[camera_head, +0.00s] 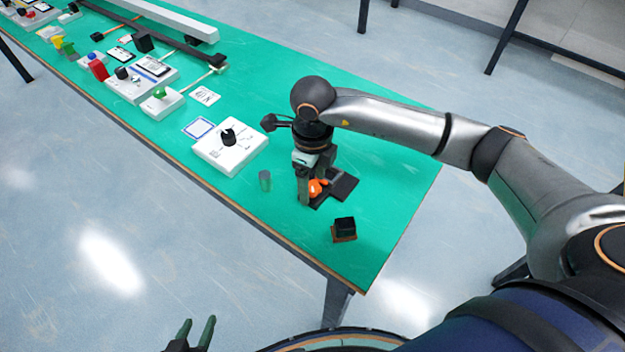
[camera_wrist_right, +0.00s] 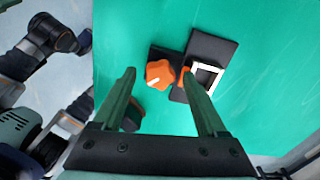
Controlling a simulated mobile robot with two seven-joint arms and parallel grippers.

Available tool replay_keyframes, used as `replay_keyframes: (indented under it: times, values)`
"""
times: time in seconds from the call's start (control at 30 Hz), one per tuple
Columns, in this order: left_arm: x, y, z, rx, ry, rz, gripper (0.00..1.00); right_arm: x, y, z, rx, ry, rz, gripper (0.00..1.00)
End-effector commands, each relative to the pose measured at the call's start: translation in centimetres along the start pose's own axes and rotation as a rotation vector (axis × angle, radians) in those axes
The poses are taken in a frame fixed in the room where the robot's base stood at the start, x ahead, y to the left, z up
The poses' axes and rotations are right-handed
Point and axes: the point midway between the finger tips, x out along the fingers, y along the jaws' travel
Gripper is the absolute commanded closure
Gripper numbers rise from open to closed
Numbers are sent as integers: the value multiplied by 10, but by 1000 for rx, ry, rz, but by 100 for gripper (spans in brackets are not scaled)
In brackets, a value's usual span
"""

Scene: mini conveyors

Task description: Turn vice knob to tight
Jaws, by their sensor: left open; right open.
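The vice is a dark block (camera_head: 345,186) near the table's right end; it also shows in the right wrist view (camera_wrist_right: 212,46). Its orange knob (camera_wrist_right: 160,73) has a white pointer mark and shows partly in the head view (camera_head: 317,187). My right gripper (camera_head: 314,192) is over the vice, pointing down. In the right wrist view its open fingers (camera_wrist_right: 159,77) straddle the knob, with a gap on each side; I cannot tell whether they are level with it. My left gripper (camera_head: 196,323) is open and empty, off the table at the bottom edge.
A small black block (camera_head: 344,226) on a brown base stands near the table corner. A grey cylinder (camera_head: 265,181) and a white box with a black knob (camera_head: 230,150) are left of the vice. Several boxes and a conveyor (camera_head: 175,38) fill the far left.

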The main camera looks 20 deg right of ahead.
Motion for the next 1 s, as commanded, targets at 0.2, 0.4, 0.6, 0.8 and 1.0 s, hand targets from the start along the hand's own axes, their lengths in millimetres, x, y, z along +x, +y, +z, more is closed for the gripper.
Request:
replay_keyframes:
  times: [0.2, 0.4, 0.6, 0.8, 1.0]
  values:
    - [0, 0, -1, 0, 1, 0, 50, 2, 0, 0, -1, 0, 1, 25]
    - [0, 0, -2, 0, 3, -1, 50, 1, 0, 0, 0, 0, 1, 41]
    - [0, -1, -2, 1, 5, -2, 50, 1, 0, 0, 0, 0, 1, 64]
    - [0, -1, -3, 1, 6, -2, 50, 1, 0, 0, 0, 0, 1, 86]
    - [0, -2, -3, 1, 7, -3, 50, 1, 0, 0, 0, 0, 1, 100]
